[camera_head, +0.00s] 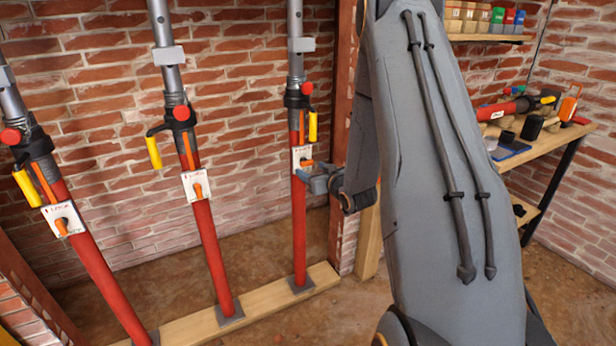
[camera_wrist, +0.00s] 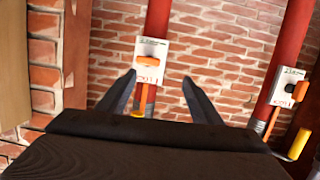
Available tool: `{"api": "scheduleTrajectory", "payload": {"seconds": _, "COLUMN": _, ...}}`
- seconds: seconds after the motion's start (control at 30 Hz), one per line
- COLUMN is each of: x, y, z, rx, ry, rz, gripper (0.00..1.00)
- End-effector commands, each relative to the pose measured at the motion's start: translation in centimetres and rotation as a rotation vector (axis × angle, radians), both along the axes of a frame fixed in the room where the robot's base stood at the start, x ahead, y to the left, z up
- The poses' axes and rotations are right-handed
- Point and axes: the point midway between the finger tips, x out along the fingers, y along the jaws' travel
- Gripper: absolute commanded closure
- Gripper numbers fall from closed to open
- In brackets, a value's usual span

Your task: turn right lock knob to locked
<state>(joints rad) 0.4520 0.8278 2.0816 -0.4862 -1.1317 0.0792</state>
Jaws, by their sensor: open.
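The right lock knob (camera_head: 308,162) is a small orange lever on a white label plate (camera_head: 301,152), fixed to the right red pole (camera_head: 299,220). In the wrist view the knob (camera_wrist: 146,61) lies roughly crosswise to the pole, on its plate (camera_wrist: 150,47). My gripper (camera_head: 312,180) is just below the knob in the head view. In the wrist view my gripper (camera_wrist: 160,77) is open and empty, with one finger on each side of the pole and the knob beyond the tips. The fingers appear apart from the knob. The small lettering is not readable.
Middle (camera_head: 198,190) and left (camera_head: 62,227) orange knobs sit on similar poles, pointing roughly along them. Yellow handles (camera_head: 313,126) hang above the plates. A wooden post (camera_head: 368,240) stands right of the right pole. A workbench (camera_head: 540,150) holds tools further right.

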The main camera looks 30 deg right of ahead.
Motion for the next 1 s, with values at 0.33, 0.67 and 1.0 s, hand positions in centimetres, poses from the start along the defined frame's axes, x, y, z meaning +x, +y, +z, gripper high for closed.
{"api": "scheduleTrajectory", "payload": {"seconds": 0.33, "x": 0.7, "y": -3.1, "z": -2.7, "rx": 0.035, "ry": -0.230, "rz": 0.033, "gripper": 0.41}}
{"api": "scheduleTrajectory", "payload": {"seconds": 0.67, "x": 5.2, "y": -2.8, "z": -2.5, "rx": 0.034, "ry": -0.234, "rz": 0.035, "gripper": 0.41}}
{"api": "scheduleTrajectory", "payload": {"seconds": 1.0, "x": 8.0, "y": -2.8, "z": -2.6, "rx": 0.035, "ry": -0.232, "rz": 0.033, "gripper": 0.41}}
